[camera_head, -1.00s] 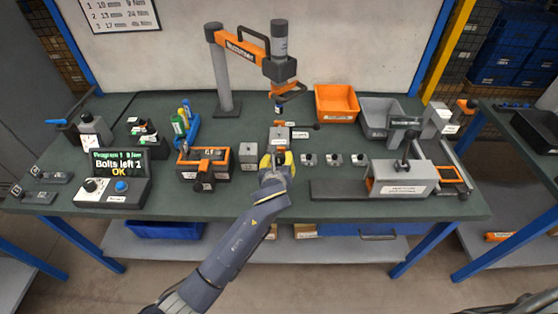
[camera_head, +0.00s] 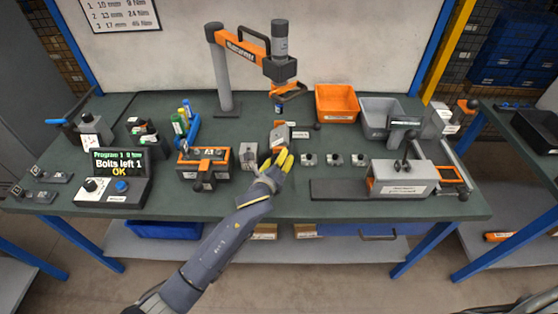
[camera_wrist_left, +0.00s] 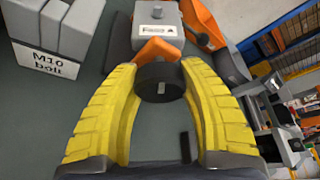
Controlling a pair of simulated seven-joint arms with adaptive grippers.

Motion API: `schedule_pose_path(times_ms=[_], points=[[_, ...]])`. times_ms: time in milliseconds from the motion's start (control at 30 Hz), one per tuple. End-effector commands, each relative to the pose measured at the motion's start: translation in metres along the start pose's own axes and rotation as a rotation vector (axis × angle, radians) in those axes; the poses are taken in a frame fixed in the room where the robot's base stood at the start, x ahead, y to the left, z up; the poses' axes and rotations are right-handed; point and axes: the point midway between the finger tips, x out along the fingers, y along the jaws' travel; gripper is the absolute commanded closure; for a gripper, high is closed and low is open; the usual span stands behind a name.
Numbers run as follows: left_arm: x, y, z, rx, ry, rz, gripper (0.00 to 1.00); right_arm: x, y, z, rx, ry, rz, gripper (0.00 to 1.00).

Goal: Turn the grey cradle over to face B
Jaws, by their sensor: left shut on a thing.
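The grey cradle (camera_head: 279,134) sits mid-table below the hanging tool, looking slightly tilted. In the left wrist view the cradle (camera_wrist_left: 156,22) is a grey block with a white label that seems to read "Face A". An orange bracket (camera_wrist_left: 158,48) with a round black knob (camera_wrist_left: 160,84) is on its near side. My left gripper (camera_head: 281,160) reaches it from the front; its yellow fingers (camera_wrist_left: 160,95) are shut on the black knob. The fingers hide part of the cradle's near side in the head view. My right gripper is not in view.
A grey block labelled "M10 bolt" (camera_wrist_left: 50,45) stands just left of my fingers. Small grey blocks (camera_head: 334,160) stand to the right. The tool (camera_head: 282,68) hangs close above. An orange bin (camera_head: 337,104) is behind. The screen (camera_head: 118,161) reads "Bolts left 1 OK".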

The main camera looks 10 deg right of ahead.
Motion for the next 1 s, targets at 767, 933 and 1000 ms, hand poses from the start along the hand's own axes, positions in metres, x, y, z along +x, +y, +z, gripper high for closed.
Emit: schedule_pose_path(times_ms=[767, 933, 1000], points=[[0.0, 0.0, 0.0004, -0.011, -0.001, -0.004, 0.28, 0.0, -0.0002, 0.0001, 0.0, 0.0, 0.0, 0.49], [-0.0001, 0.0001, 0.0002, -0.011, -0.001, -0.004, 0.28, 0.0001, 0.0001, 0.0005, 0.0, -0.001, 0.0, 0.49], [-0.0014, 0.0002, 0.0001, -0.011, 0.0, -0.005, 0.28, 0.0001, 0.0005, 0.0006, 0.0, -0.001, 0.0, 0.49]])
